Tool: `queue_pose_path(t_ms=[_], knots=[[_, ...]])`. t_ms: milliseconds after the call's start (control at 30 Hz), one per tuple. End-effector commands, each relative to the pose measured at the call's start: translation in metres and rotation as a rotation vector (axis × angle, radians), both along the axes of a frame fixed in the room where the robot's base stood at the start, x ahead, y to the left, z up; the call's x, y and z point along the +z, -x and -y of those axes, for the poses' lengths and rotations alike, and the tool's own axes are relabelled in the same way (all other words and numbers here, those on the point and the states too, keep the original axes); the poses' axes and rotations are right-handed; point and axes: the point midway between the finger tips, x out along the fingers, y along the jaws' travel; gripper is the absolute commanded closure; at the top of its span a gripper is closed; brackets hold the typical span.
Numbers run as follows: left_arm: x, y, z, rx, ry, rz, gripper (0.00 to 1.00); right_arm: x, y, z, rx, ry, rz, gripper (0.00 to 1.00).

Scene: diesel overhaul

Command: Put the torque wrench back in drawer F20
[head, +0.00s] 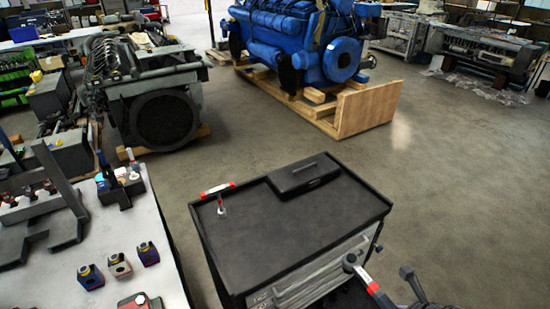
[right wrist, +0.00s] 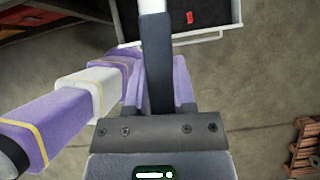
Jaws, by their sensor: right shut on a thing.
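In the right wrist view my right gripper (right wrist: 158,75) is shut on the dark handle of the torque wrench (right wrist: 156,45). The handle stands upright between the two purple fingers and runs out of the top of the picture. In the head view the torque wrench (head: 373,287) shows at the lower right, with a round head and a red band, beside the front of the tool cart (head: 285,215). An open drawer (right wrist: 213,35) with a pale rim is at the top of the right wrist view, beyond the wrench. No drawer label is readable. My left gripper is not in view.
On the cart top are a black case (head: 303,174) and a red-and-white tool (head: 218,190). A small red item (right wrist: 193,17) lies in the drawer. A blue engine (head: 300,40) stands behind; the floor at right is clear.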

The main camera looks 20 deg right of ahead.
Motion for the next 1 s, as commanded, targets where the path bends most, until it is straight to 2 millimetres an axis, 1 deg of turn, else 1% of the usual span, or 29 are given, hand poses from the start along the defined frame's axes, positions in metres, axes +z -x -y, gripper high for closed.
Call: queue_pose_path(t_ms=[100, 300, 467, 600, 767, 1000], knots=[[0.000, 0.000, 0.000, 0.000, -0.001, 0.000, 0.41, 0.002, -0.008, -0.008, 0.028, -0.004, 0.004, 1.00], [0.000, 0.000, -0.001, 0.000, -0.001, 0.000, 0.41, 0.004, -0.018, -0.015, 0.063, -0.002, 0.003, 1.00], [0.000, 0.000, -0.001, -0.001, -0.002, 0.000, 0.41, 0.009, -0.034, -0.027, 0.125, -0.002, 0.005, 1.00], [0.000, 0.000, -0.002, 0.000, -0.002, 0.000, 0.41, 0.016, -0.051, -0.041, 0.197, -0.002, 0.006, 1.00], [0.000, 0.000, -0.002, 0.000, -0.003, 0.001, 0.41, 0.029, -0.075, -0.065, 0.318, -0.002, 0.006, 1.00], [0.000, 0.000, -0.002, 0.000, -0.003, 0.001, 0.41, 0.058, -0.108, -0.108, 0.560, 0.001, 0.004, 1.00]])
